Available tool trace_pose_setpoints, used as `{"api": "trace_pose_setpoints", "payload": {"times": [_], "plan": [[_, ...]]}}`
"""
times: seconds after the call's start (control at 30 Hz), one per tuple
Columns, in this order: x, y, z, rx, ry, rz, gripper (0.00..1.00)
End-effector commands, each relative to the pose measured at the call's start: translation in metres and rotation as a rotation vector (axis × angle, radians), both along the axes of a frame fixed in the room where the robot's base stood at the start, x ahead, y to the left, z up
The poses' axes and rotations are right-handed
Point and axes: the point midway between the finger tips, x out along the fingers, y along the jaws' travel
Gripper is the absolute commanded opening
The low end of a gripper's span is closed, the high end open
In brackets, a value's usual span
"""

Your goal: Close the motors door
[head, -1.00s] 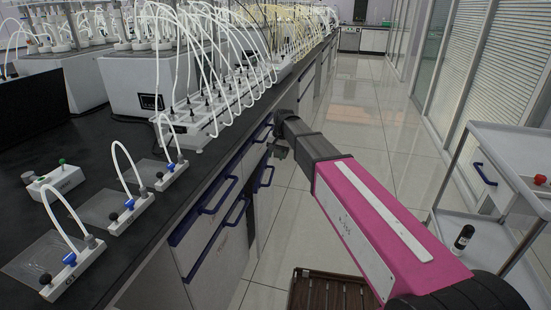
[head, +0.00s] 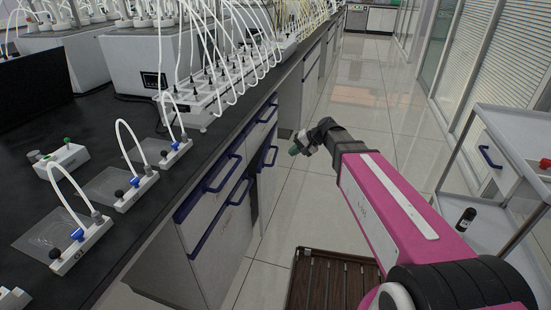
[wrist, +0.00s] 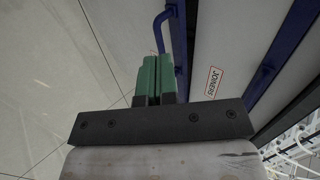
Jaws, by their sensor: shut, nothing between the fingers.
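My gripper (head: 295,151) is shut and empty, its green fingertips together in front of the lab bench cabinets. In the wrist view the green fingers (wrist: 157,68) point toward a blue handle (wrist: 160,28) on a blue-edged cabinet front. A door with a blue handle (head: 270,157) stands just left of my gripper in the head view, with a dark gap below it on its left. I cannot read a motors label. A label (wrist: 214,82) on a grey panel in the wrist view seems to read "JOINERS". The gripper appears apart from the handle.
The black bench top (head: 100,215) carries tubed reactor units. Drawers with blue handles (head: 222,175) line its front. A brown slatted crate (head: 330,285) lies on the floor below my arm. A metal cart (head: 500,150) stands at the right. The tiled aisle ahead is clear.

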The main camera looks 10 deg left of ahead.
Motion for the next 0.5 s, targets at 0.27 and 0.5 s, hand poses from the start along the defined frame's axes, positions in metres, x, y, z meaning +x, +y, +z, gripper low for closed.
{"api": "trace_pose_setpoints", "payload": {"times": [0.27,0.5], "plan": [[0.000,0.031,-0.028,-0.002,0.002,0.002,0.00],[-0.001,0.064,-0.059,-0.002,0.002,0.002,0.00]]}}
